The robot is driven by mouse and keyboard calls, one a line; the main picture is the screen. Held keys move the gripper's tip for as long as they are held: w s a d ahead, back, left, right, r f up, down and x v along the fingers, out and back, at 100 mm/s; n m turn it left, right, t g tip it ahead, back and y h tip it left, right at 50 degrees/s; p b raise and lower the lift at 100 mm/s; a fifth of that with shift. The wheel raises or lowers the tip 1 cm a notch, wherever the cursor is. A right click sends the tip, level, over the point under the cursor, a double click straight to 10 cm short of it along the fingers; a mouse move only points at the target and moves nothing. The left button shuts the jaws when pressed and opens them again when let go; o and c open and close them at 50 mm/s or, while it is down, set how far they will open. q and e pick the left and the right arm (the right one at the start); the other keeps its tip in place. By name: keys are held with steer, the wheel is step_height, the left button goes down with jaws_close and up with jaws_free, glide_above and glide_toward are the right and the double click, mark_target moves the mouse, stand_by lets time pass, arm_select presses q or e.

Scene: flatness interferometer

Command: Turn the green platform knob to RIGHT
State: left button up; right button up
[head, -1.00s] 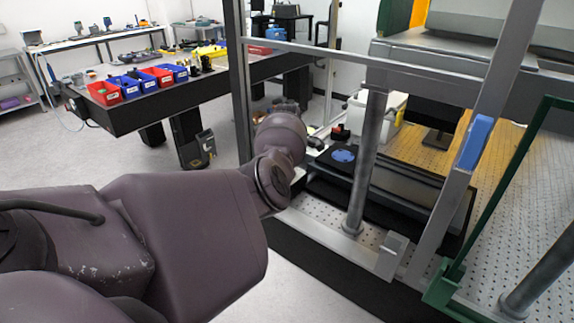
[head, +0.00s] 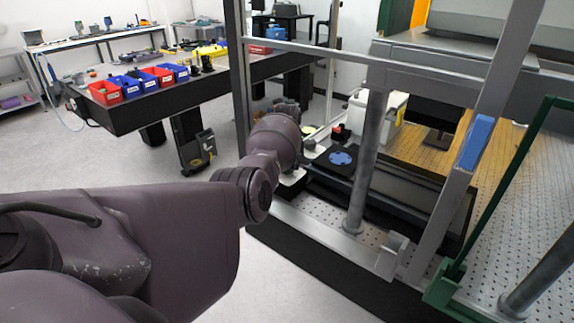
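No green platform knob can be made out in the head view. A black platform (head: 322,160) with a blue disc (head: 341,158) on it lies inside the metal frame, just right of my arm's far end. My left arm reaches in from the left, its purple-grey wrist at the frame's left post. The fingers of my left gripper are not clear; the far end of the arm is small and partly hidden by the wrist, so its opening cannot be told. My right gripper is out of view.
Metal posts, including a thick grey one (head: 367,165), and a crossbar (head: 330,55) enclose the perforated table (head: 420,215). A green frame (head: 505,190) stands at the right. A white box (head: 385,110) is behind the platform. A black bench (head: 125,108) with red and blue bins stands left.

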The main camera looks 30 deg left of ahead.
arm_select(q)
steer(key=m, duration=0.5)
steer(key=shift+a+r+m, duration=0.1)
steer(key=shift+m, duration=0.2)
steer(key=m, duration=0.4)
steer(key=shift+m, duration=0.4)
steer(key=o, duration=0.9)
step_height(320, 180, up, 11)
steer(key=shift+f+b, duration=0.1)
steer(key=shift+b, duration=0.4)
steer(key=shift+s+f, duration=0.1)
